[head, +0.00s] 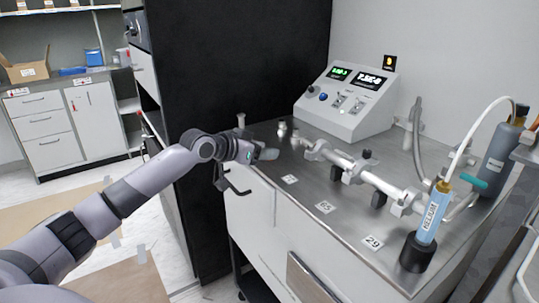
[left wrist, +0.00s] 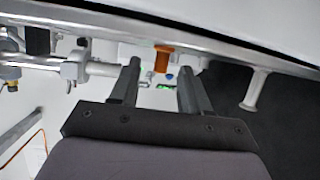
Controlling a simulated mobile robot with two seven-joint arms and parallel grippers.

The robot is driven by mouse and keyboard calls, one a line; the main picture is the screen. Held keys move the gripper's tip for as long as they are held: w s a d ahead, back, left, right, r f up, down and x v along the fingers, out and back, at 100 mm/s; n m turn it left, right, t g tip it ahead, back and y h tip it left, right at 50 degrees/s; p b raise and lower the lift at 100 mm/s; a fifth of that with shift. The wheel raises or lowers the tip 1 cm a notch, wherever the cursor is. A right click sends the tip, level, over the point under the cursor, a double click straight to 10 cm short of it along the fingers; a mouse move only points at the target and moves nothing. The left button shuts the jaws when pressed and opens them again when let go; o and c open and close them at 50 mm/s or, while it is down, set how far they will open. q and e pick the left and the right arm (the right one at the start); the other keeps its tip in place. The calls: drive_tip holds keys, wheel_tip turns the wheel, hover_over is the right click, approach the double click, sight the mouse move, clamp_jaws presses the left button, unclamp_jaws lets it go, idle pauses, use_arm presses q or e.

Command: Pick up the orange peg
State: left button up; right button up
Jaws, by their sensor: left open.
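The orange peg (left wrist: 163,58) shows in the left wrist view as a short upright orange piece near the top middle, close to a pale metal rail. My left gripper (left wrist: 159,68) is open, with one dark finger on each side of the peg in that picture; I cannot tell how far beyond the fingertips the peg is. In the head view my left gripper (head: 258,170) is over the near left edge of the steel bench top (head: 290,195). I cannot make out the peg there. My right gripper is not in view.
A metal pipe line (head: 345,163) on black supports crosses the bench. A grey control box (head: 345,103) stands behind it. A light blue cylinder (head: 432,215) stands upright in a black base at the front right. A tall black panel (head: 240,60) rises behind my left arm.

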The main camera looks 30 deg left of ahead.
use_arm(q)
drive_tip(key=shift+x, duration=1.4)
clamp_jaws()
drive_tip(key=shift+r, duration=0.15)
